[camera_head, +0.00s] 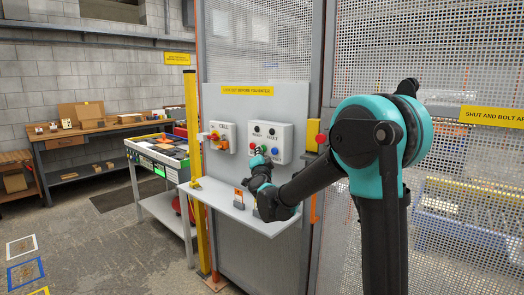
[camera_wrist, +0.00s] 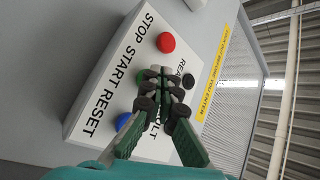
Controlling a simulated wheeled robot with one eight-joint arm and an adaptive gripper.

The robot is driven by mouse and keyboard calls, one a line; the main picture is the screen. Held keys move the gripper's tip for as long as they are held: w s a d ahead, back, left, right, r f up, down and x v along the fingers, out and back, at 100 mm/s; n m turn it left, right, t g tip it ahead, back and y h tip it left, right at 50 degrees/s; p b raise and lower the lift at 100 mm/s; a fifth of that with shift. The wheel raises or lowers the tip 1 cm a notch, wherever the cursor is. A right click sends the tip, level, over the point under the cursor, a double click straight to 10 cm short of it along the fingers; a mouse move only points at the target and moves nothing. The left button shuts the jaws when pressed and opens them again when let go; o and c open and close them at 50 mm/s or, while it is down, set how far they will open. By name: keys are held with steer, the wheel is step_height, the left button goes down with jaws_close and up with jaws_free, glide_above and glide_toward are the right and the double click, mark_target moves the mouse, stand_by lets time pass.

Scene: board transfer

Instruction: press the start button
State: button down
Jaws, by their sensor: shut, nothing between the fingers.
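The white control box (camera_head: 284,140) is on the grey panel, and it also shows tilted in the wrist view (camera_wrist: 100,85), with STOP, START and RESET lettering. The green button (camera_wrist: 138,76) by START is partly in view, just beside my fingertips. The red button (camera_wrist: 166,42) by STOP and the blue button (camera_wrist: 124,121) by RESET are on either side of it. My gripper (camera_wrist: 160,76) is shut and empty, its tips in front of the box face close to the green button. I cannot tell whether they touch. In the head view my gripper (camera_head: 259,157) covers the green button.
Dark lamps (camera_head: 271,131) are on the box's upper half. A box with a red and yellow switch (camera_head: 214,138) is to the left. A narrow shelf (camera_head: 228,205) with small items is below. Mesh fencing (camera_head: 450,60) and a yellow post (camera_head: 191,115) flank the panel.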

steer(key=shift+w+d, duration=0.1)
stand_by(0.5)
steer(key=shift+s+a, duration=0.5)
steer(key=shift+s, duration=0.2)
steer(key=shift+a, duration=0.1)
steer(key=s+a, duration=0.1)
steer(key=s, duration=0.1)
steer(key=s+a, duration=0.2)
steer(key=shift+d, duration=0.1)
stand_by(0.7)
